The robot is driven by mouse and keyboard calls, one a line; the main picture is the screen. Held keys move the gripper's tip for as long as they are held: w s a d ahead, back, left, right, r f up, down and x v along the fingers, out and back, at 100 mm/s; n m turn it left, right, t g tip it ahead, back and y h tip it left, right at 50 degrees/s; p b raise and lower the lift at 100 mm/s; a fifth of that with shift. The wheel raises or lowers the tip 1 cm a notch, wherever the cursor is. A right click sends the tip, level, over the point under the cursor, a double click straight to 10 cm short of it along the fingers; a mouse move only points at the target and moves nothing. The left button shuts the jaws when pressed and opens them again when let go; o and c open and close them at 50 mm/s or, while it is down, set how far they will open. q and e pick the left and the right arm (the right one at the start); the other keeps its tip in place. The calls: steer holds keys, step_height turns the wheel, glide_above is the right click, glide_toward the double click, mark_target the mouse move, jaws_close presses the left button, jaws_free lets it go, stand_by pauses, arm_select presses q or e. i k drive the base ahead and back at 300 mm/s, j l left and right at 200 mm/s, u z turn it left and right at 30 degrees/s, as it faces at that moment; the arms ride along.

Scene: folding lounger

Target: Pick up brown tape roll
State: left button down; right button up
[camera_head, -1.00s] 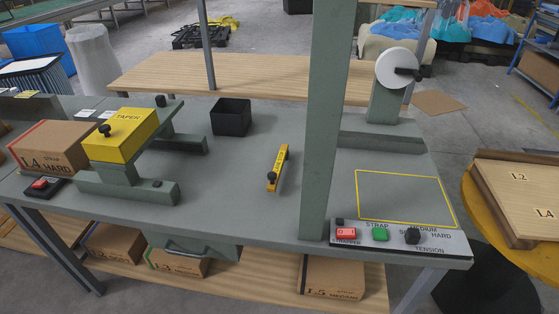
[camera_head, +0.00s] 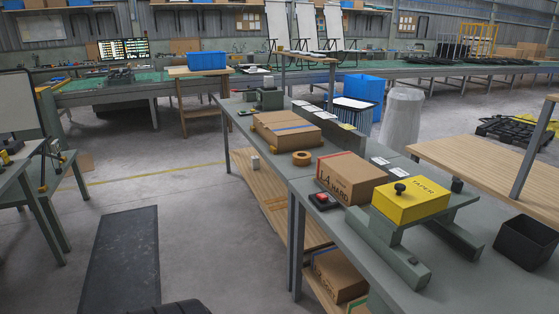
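The brown tape roll (camera_head: 302,158) lies flat on the grey workbench (camera_head: 262,157). It sits near the bench's front edge, between a cardboard box with a blue strap (camera_head: 287,130) and a box marked L4 HARD (camera_head: 350,176). It appears clear of both boxes.
A yellow TAPER machine (camera_head: 410,200) and a small red-button box (camera_head: 321,200) stand to the right along the bench. A dark mat (camera_head: 120,258) lies on the floor at left. The floor in front of the bench (camera_head: 215,250) is clear. A black bin (camera_head: 525,243) stands far right.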

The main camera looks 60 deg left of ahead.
mark_target(300, 158)
steer(key=u, duration=1.75)
steer(key=i, duration=0.1)
steer(key=i+j+u, duration=0.4)
steer(key=i, duration=0.5)
steer(key=i+u, duration=0.35)
steer(key=i, duration=0.6)
steer(key=i+j+z, duration=0.2)
steer(key=i, duration=0.3)
steer(key=i+z, duration=0.2)
steer(key=i, duration=0.3)
steer(key=i+j+z, duration=0.25)
steer(key=i, duration=0.2)
